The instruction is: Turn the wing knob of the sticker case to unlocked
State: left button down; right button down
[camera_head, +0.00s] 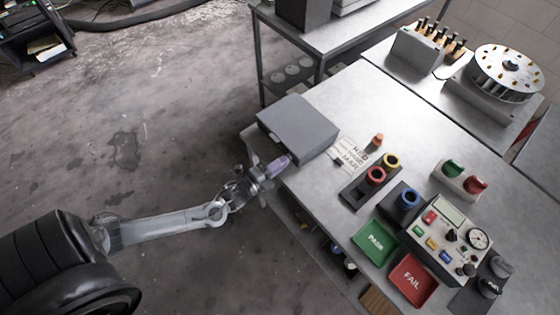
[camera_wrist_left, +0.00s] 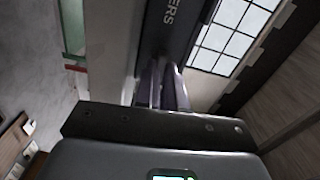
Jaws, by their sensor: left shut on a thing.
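The sticker case (camera_head: 298,128) is a grey box at the left edge of the workbench, with its lid closed. My left gripper (camera_head: 284,161) reaches its near side from the left and is shut at the case front, on the wing knob. The knob itself is hidden by the fingers, so its angle cannot be told. In the left wrist view the gripper fingers (camera_wrist_left: 163,92) are close together against the case front (camera_wrist_left: 180,30), which carries lettering ending in "ERS". My right gripper is not in view.
The workbench (camera_head: 345,105) holds a card with red letters (camera_head: 352,153), a holder with red and yellow rings (camera_head: 370,183), a green PASS tray (camera_head: 376,242), a red FAIL tray (camera_head: 413,281) and a control box (camera_head: 446,240). Open floor lies left of the bench.

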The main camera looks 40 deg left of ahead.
pick_arm(q)
jog(key=shift+m, duration=0.6)
jog(key=c, duration=1.5)
grip_release()
jog(key=shift+s+p, duration=0.3)
jog(key=shift+s, duration=0.2)
jog(key=s+a, duration=0.1)
jog(key=s, duration=0.8)
jog(key=shift+s+a+p, duration=0.15)
jog(key=shift+s+p, duration=0.25)
